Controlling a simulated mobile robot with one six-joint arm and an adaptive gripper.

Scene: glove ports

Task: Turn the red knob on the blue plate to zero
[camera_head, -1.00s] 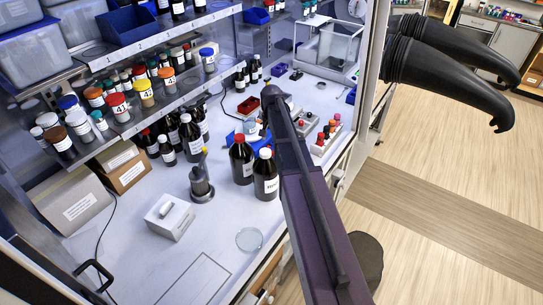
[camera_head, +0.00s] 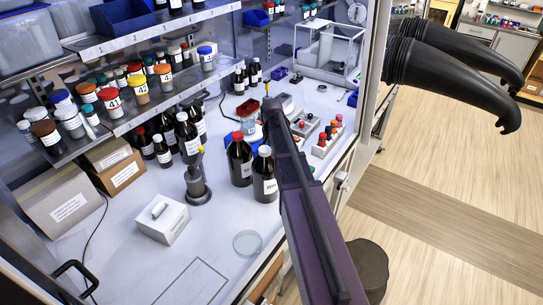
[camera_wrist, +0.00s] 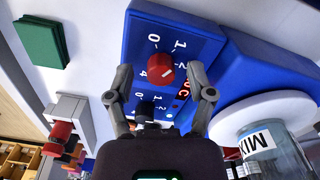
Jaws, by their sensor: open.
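The blue plate (camera_wrist: 215,45) fills the middle of the wrist view. The red knob (camera_wrist: 160,68) is on it, with white numbers around it: 0 above, 1 and 2 to the right, 4 at lower left. A pale mark shows on the knob's face; I cannot tell which number it points at. A dark knob (camera_wrist: 145,109) with its own numbers is below, partly hidden by my gripper. My gripper (camera_wrist: 160,76) is open, one finger on each side of the red knob in the picture. I see no clear contact. In the head view my arm hides most of the plate.
A glass jar labelled MIX (camera_wrist: 268,142) stands on a white round top (camera_wrist: 240,112) beside the plate, close to my right finger. Brown bottles (camera_head: 240,162) stand left of my arm. A rack with red and orange tops (camera_head: 325,138) is to its right.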

